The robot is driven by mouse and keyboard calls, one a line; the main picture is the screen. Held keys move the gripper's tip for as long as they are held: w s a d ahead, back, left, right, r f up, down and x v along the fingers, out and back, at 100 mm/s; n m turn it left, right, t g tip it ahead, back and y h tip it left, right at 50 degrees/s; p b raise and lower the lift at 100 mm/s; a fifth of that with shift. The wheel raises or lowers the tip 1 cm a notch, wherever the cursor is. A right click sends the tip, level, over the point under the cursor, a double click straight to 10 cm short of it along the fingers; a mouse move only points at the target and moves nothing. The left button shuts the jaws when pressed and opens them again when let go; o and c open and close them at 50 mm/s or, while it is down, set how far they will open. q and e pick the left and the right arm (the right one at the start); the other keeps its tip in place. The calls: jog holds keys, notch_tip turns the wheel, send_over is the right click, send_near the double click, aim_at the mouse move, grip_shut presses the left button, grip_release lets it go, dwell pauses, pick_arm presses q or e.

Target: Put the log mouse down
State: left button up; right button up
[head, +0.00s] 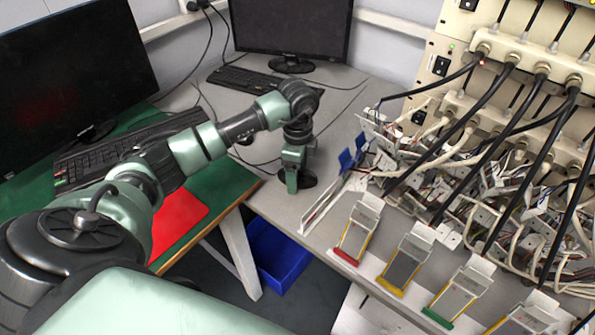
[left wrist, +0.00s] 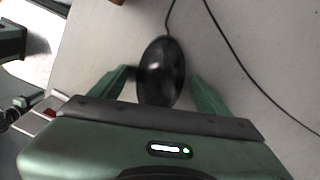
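The log mouse is a black, glossy oval mouse (left wrist: 161,72) on the grey table, its cable running away at the top of the left wrist view. In the head view only part of the mouse (head: 308,181) shows beside and behind my gripper. My left gripper (head: 291,181) points down at the table, near its front-left edge. In the left wrist view its green fingers (left wrist: 159,78) stand on either side of the mouse, with a gap visible on both sides. The mouse seems to rest on the table. My right gripper is not in view.
A black keyboard (head: 247,80) and monitor (head: 292,27) stand behind. To the right are blue clips (head: 347,160), pouch cell holders (head: 358,228) and many cables. A blue bin (head: 280,254) sits below the table edge. A green desk with a red mat (head: 177,222) lies left.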

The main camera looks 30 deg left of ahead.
pick_arm(q)
jog(key=shift+r, duration=0.1)
notch_tip(320, 180, up, 12)
dwell(0.5)
dwell(0.5)
